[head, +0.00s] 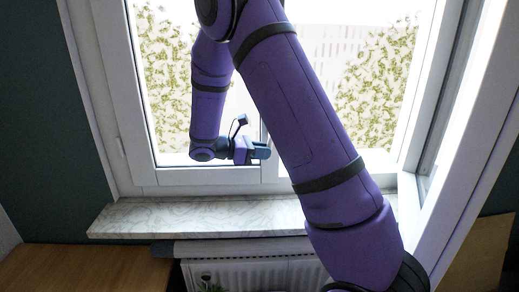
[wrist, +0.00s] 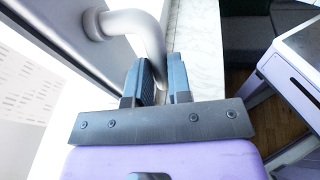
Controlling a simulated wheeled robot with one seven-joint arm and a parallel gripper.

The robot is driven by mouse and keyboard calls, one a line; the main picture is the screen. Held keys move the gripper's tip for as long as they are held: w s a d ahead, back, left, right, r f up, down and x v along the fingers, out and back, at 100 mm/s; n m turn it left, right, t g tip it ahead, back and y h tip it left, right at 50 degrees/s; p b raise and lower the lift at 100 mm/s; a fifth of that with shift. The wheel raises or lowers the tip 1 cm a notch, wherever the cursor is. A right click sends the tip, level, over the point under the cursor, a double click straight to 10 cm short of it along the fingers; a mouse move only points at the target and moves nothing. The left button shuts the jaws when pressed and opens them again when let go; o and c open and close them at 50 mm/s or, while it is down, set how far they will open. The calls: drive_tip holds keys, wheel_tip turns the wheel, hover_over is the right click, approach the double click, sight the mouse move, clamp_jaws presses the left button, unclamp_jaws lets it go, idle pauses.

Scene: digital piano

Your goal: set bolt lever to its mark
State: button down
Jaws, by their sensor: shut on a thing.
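The bolt lever (wrist: 140,24) is a smooth pale grey bent handle on the window frame in the wrist view. It comes out from a round base at the left and curves down between my fingers. My gripper (wrist: 163,78) is shut on the lever's end, with one dark finger on each side. In the head view my gripper (head: 261,151) is at the lower part of the window frame, and the lever cannot be made out there. I cannot see the mark in either view.
The white window frame (head: 225,177) stands above a pale marble sill (head: 180,217). A white radiator (head: 255,275) is below the sill. A wooden surface (head: 75,268) is at the lower left. The sill looks clear.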

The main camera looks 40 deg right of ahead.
drive_tip(key=shift+s+d+f+n+g+h, duration=0.2)
drive_tip(key=shift+g+h, duration=0.1)
drive_tip(key=shift+h, duration=0.25)
drive_tip(key=shift+s+d+f+n+g+h, duration=0.1)
drive_tip(key=shift+d+g+h, duration=0.15)
drive_tip(key=shift+h, duration=0.3)
drive_tip(key=c, duration=1.1)
unclamp_jaws()
drive_tip(key=shift+o, duration=0.2)
drive_tip(key=shift+w+a, duration=0.1)
drive_tip(key=v, duration=1)
drive_tip(key=shift+a, duration=0.3)
drive_tip(key=shift+w, duration=0.1)
